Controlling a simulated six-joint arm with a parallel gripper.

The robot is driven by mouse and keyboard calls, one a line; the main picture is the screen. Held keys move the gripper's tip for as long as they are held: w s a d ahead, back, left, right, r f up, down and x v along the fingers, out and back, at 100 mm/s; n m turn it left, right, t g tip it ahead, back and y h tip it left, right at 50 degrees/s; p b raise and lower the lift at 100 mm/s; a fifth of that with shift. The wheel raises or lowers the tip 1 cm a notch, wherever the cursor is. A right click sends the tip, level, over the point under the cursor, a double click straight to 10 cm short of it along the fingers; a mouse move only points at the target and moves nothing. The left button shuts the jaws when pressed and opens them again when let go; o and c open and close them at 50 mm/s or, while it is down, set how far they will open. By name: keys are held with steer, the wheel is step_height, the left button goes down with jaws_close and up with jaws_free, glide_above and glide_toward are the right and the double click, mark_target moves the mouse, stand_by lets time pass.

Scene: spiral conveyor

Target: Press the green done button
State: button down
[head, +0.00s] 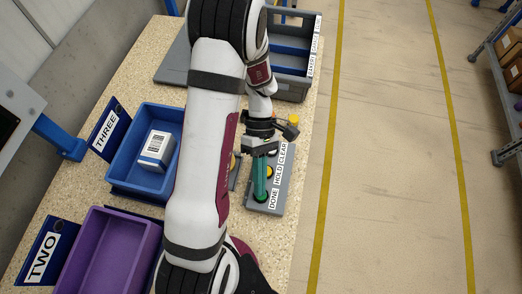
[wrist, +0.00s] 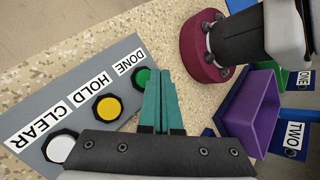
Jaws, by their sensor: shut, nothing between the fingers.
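The grey button panel (wrist: 85,90) carries labels DONE, HOLD and CLEAR. In the wrist view the green done button (wrist: 141,78) sits beside the DONE label, left of my fingertips. My gripper (wrist: 158,72) has its two teal fingers closed together with nothing between them. In the head view my gripper (head: 260,198) points down over the DONE end of the panel (head: 280,185), and its fingers hide much of the green button. I cannot tell whether the fingertips touch the button.
The yellow hold button (wrist: 107,107) and white clear button (wrist: 61,148) line the same panel. A blue bin (head: 127,165) marked THREE holds a white and blue box (head: 157,148). A purple bin (head: 100,245) marked TWO looks empty.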

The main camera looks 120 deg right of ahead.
steer(key=shift+f, duration=0.4)
steer(key=shift+f, duration=0.4)
stand_by(0.6)
steer(key=shift+r, duration=0.85)
steer(key=shift+r, duration=2.5)
